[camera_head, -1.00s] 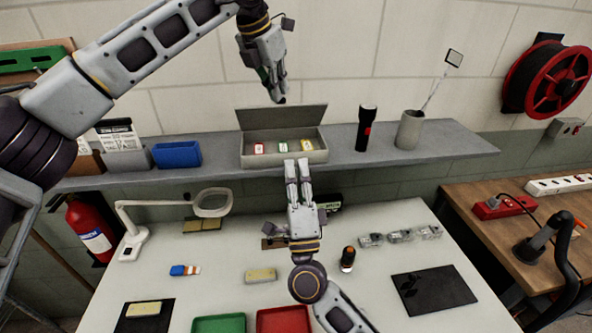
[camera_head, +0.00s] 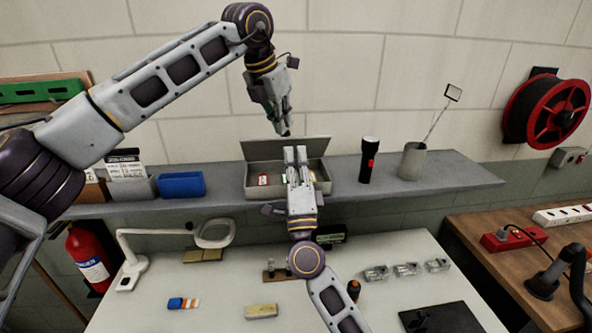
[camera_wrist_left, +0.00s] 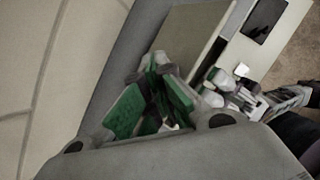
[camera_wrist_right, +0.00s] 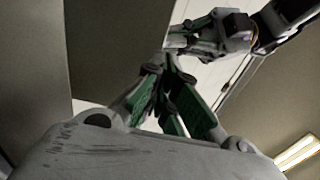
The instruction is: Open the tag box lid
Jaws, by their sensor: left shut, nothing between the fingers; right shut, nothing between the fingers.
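The tag box (camera_head: 256,190) is a grey open box on the shelf, with its lid (camera_head: 262,149) raised and leaning back at the rear. A red-marked tag (camera_head: 263,180) lies inside; the other tags are mostly hidden behind my right gripper. My left gripper (camera_head: 284,132) is shut and points down at the lid's top edge; I cannot tell whether it touches. My right gripper (camera_head: 295,150) is shut, pointing up in front of the lid and covering the box's middle. Shut fingers with green pads also show in the left wrist view (camera_wrist_left: 153,85) and right wrist view (camera_wrist_right: 165,75).
On the shelf (camera_head: 222,199), a blue bin (camera_head: 181,185) stands left of the box, and a black flashlight (camera_head: 368,160) and grey cup (camera_head: 412,161) stand right. A magnifier lamp (camera_head: 212,232) stands on the white table (camera_head: 225,285) below.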

